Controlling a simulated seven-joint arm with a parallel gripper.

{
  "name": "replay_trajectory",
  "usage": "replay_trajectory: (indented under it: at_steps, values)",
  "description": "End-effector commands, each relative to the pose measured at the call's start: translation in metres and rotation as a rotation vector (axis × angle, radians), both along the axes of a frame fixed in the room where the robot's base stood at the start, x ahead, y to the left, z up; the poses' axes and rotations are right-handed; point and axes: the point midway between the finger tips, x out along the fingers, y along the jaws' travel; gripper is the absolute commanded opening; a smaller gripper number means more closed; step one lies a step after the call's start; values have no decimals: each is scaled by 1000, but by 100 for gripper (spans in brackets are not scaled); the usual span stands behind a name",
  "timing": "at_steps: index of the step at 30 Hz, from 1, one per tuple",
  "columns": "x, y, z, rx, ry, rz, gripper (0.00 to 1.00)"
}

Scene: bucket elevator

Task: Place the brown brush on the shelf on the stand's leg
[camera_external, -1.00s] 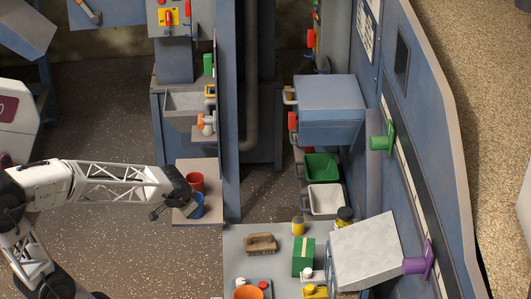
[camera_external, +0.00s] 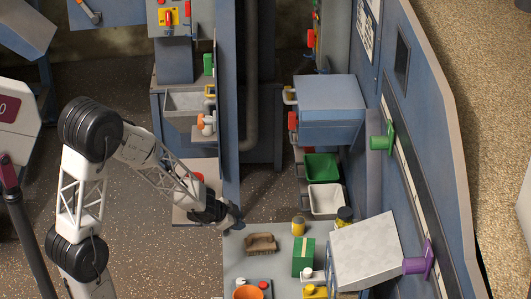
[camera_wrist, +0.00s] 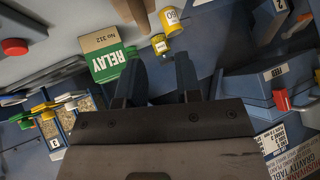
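The brown brush (camera_external: 261,244) lies on the grey table in the external view. My gripper (camera_external: 236,219) is up and left of it in that picture, apart from it, by the table's back left corner. The wrist view shows my two fingers (camera_wrist: 159,62) spread apart with nothing between them. A brown shape at the top edge there may be the brush; I cannot tell. The small shelf (camera_external: 185,216) sits by the blue stand's leg (camera_external: 230,165). My arm covers part of the shelf and its cups; some of the red cup (camera_external: 198,177) shows.
On the grey table (camera_external: 236,262) stand a green box (camera_external: 303,257), a yellow can (camera_external: 298,226) and an orange bowl (camera_external: 248,292). A grey-topped blue box (camera_external: 365,248) overhangs the right side. Green and white bins (camera_external: 324,199) are behind. The box also shows in the wrist view (camera_wrist: 105,55).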

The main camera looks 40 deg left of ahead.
Motion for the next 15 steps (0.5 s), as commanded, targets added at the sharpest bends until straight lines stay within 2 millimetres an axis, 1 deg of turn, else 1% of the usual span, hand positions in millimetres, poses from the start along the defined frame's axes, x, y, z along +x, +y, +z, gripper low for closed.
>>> replay_trajectory:
  at_steps: [1,6,9,15]
  values:
    - [3,-3,-10,-16,2,-28,32]
    - [7,-13,-28,-59,2,-98,32]
    - [7,-16,-33,-73,4,-117,32]
    - [7,-17,-34,-77,3,-125,32]
